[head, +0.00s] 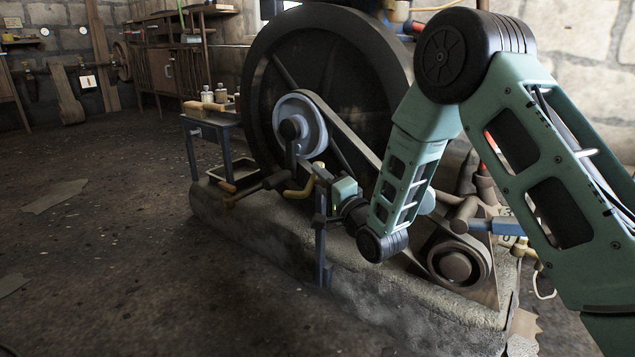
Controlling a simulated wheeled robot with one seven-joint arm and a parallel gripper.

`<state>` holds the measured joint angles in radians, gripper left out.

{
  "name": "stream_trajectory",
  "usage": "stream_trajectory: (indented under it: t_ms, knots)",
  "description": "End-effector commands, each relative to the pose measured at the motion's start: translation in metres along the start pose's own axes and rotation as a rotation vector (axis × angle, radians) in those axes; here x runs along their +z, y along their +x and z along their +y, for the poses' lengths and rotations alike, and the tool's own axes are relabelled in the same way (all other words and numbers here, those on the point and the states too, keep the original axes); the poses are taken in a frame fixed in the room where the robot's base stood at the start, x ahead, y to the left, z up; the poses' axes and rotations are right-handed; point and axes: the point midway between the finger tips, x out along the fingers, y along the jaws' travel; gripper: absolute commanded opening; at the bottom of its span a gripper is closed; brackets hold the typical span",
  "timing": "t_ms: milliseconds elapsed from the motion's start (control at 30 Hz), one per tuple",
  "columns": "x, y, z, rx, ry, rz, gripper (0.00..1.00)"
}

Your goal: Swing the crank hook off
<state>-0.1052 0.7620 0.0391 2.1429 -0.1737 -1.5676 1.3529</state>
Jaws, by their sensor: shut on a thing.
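A large dark flywheel (275,90) stands on a stone block, with a pale grey pulley (311,128) at its hub. A dark crank (270,184) with a brown handle (236,196) sticks out to the left below the pulley. A yellow curved piece (299,190), which looks like the crank hook, lies beside the crank's right end. My gripper (318,180) reaches in from the right at this yellow piece, above a blue-grey upright post (320,245). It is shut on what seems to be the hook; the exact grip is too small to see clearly.
A belt (345,135) runs from the pulley down to a lower right pulley (456,267). The stone block (300,255) carries the machine. A small side table (212,120) with bottles stands behind left. The floor at left is mostly clear.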

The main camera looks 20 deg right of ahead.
Motion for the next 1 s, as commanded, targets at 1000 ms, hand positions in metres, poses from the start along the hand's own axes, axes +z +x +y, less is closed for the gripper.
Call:
stream_trajectory:
  t_ms: [1000]
  knots:
    - [-0.023, -0.007, -0.005, -0.1, 0.079, -0.349, 0.39]
